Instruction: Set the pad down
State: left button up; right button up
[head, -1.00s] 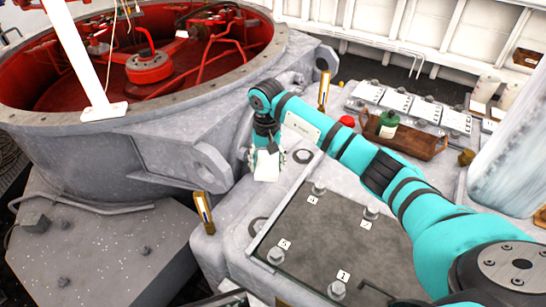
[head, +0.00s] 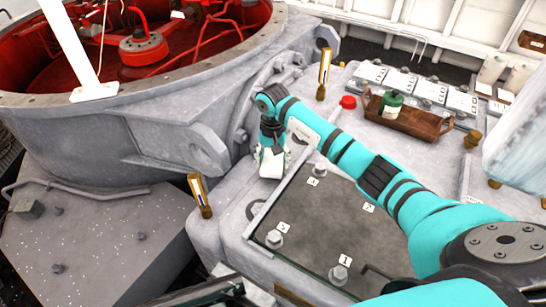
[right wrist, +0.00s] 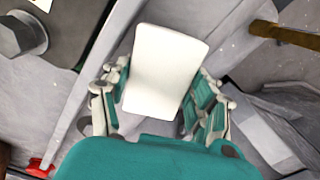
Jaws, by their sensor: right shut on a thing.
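My right gripper (head: 273,158) is shut on a white pad (head: 271,168). In the head view it points down over the pale grey deck housing, left of the dark bolted plate. In the right wrist view the pad (right wrist: 165,70) is a flat, rounded white rectangle between the teal finger links (right wrist: 162,105). I cannot tell whether the pad touches the surface below. My left gripper is not in view.
The dark plate (head: 320,225) carries several large bolts. Brass-tipped posts (head: 200,195) and (head: 324,75) stand near the gripper. A red cap (head: 348,102) and a brown tray (head: 408,120) with a green bottle (head: 391,104) lie farther back. A big grey ring housing (head: 120,130) fills the left.

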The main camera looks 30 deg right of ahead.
jog(key=shift+f, duration=0.35)
jog(key=shift+f+b, duration=0.65)
jog(key=shift+b, duration=0.05)
jog(key=o, duration=1.2)
